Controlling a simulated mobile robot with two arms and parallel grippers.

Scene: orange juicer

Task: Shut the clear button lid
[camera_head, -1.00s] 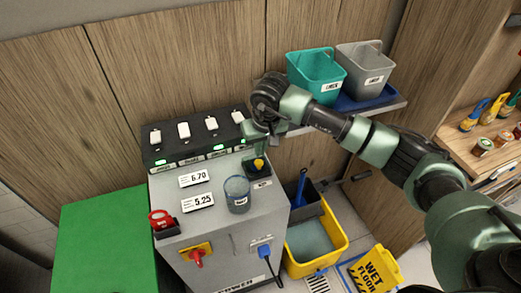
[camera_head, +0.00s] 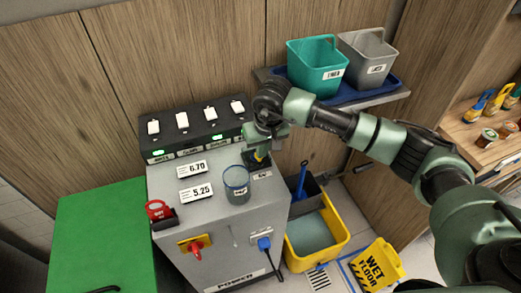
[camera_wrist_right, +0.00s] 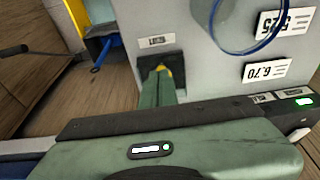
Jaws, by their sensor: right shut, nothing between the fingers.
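A yellow button (camera_head: 259,158) on a black square base sits at the right rear of the grey machine's top. It also shows in the right wrist view (camera_wrist_right: 164,70), partly covered by my fingers. My right gripper (camera_head: 260,152) points down at this button, shut and empty, its green fingertips (camera_wrist_right: 160,84) at the black base. Whether they touch it I cannot tell. I cannot make out a separate clear lid at the button. My left gripper is not in view.
A black switch box (camera_head: 194,130) with white switches runs along the machine's back, close to my right gripper. A red part (camera_head: 158,210) is at the panel's left front. A shelf with teal (camera_head: 317,66) and grey buckets is behind my arm. A yellow bin (camera_head: 335,243) stands right.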

